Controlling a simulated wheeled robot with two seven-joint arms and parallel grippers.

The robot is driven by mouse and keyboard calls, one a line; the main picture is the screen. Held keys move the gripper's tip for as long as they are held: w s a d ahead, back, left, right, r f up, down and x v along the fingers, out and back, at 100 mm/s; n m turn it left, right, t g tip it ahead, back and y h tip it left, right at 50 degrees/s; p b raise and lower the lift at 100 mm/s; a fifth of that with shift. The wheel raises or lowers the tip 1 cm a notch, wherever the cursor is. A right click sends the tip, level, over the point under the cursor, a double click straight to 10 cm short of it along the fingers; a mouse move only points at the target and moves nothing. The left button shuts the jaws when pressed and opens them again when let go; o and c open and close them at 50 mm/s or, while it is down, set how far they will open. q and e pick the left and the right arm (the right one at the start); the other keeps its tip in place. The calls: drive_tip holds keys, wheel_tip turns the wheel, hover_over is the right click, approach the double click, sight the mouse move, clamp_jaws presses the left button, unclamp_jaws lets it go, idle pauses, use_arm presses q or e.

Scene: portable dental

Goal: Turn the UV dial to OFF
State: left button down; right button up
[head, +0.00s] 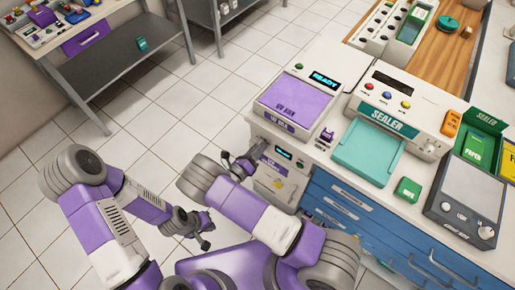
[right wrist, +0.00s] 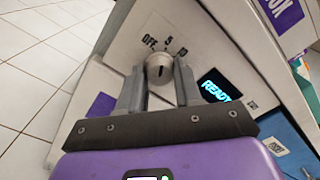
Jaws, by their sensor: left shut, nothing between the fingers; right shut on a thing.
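The UV dial (right wrist: 159,68) is a round silver knob with a dark slot on a pale panel, in the right wrist view. Labels OFF, 5 and probably 10 arc above it; the slot runs roughly upright in the picture, and I cannot tell exactly which label it points to. My right gripper (right wrist: 159,72) has its grey fingers on either side of the dial, shut on it. In the head view my right gripper (head: 244,164) is at the front of the purple-topped UV box (head: 297,101), and hides the dial. My left gripper (head: 199,230) is shut and empty, low over the floor.
A lit READY display (right wrist: 213,86) sits beside the dial. The sealer (head: 400,112) with its teal tray stands right of the UV box, above blue drawers (head: 345,215). A grey side table (head: 120,60) stands at the upper left. Tiled floor is clear between.

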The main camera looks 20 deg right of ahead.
drive_tip(key=n, duration=0.6)
drive_tip(key=shift+p, duration=0.3)
idle(0.4)
drive_tip(key=o, duration=1)
drive_tip(key=shift+o, duration=0.2)
